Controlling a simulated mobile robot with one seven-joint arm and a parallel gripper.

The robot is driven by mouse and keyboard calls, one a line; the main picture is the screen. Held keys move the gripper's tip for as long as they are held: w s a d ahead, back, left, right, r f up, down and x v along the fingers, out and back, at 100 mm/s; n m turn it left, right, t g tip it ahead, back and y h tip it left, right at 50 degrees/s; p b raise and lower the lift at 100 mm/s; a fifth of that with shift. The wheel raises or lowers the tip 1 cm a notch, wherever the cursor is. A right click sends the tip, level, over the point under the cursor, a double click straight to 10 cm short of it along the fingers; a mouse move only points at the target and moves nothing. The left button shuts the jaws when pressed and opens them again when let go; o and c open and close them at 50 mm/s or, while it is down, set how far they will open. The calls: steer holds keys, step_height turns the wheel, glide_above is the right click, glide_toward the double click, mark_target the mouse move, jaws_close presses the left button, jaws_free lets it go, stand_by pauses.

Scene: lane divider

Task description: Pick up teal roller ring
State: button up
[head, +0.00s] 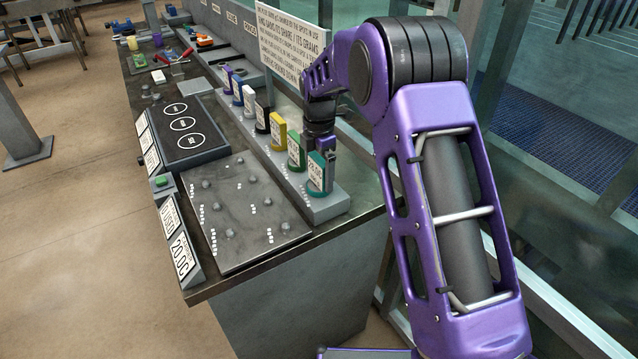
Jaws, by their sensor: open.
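The teal roller ring (316,178) stands upright at the near end of a row of colored upright pieces on a grey ledge. It has a white label on its face. My gripper (325,148) points down right at the teal ring's top, slightly behind it. The gripper is open. The fingertips are small and partly hidden by the ring, so I cannot tell whether they straddle or touch it.
Beside the teal ring stands a green piece (296,152), then a yellow piece (278,132) and others farther back. A studded grey plate (245,215) lies in front of the ledge. A sign board (292,40) stands behind the row, close to my arm.

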steer(key=shift+f, duration=0.15)
steer(key=shift+c, duration=0.2)
steer(key=c, duration=1.4)
steer(key=shift+c, duration=0.2)
